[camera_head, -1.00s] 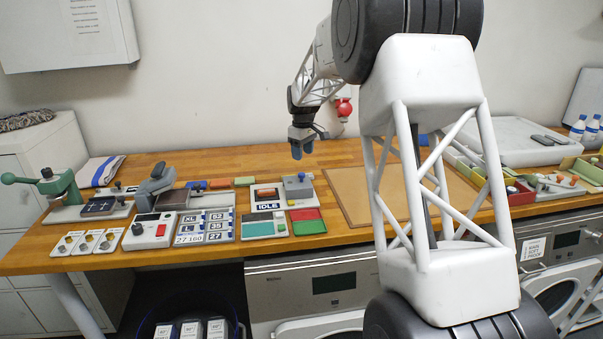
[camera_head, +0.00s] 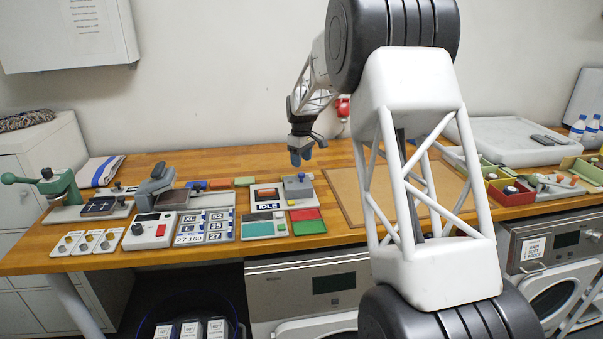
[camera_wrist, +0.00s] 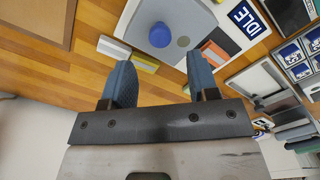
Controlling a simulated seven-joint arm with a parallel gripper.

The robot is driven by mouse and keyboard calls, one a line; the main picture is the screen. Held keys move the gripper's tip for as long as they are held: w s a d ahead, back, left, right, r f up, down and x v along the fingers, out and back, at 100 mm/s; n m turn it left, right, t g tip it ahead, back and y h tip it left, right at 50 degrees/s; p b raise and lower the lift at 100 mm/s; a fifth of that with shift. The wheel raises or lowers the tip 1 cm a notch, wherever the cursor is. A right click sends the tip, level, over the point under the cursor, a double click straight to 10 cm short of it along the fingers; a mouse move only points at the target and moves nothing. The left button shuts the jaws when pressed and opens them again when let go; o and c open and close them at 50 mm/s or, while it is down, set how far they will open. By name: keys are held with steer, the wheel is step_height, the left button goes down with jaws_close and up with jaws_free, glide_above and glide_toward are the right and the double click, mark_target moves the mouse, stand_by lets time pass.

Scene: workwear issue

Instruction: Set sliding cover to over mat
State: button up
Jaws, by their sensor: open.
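A grey plate with a round blue knob (camera_head: 299,180), which looks like the sliding cover, sits on the right part of a white panel marked IDLE. It also shows in the wrist view (camera_wrist: 160,36), with a small grey disc beside the knob. To its left on the panel is a dark-framed orange-red pad (camera_head: 266,193); I cannot tell whether this is the mat. My gripper (camera_head: 300,157) is open and empty, pointing down above and slightly behind the panel. In the wrist view its blue fingers (camera_wrist: 160,80) are apart, with the knob beyond the gap between them.
Small coloured blocks, one green (camera_head: 245,181), lie behind the panel. Teal, green and red pads (camera_head: 307,220) lie in front. A tan board (camera_head: 345,190) lies to the right. Size plates (camera_head: 207,226) and a green-handled press (camera_head: 60,188) stand to the left.

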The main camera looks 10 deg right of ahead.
mark_target(301, 174)
steer(key=shift+f, duration=2.8)
steer(key=shift+c, duration=0.4)
jaws_close()
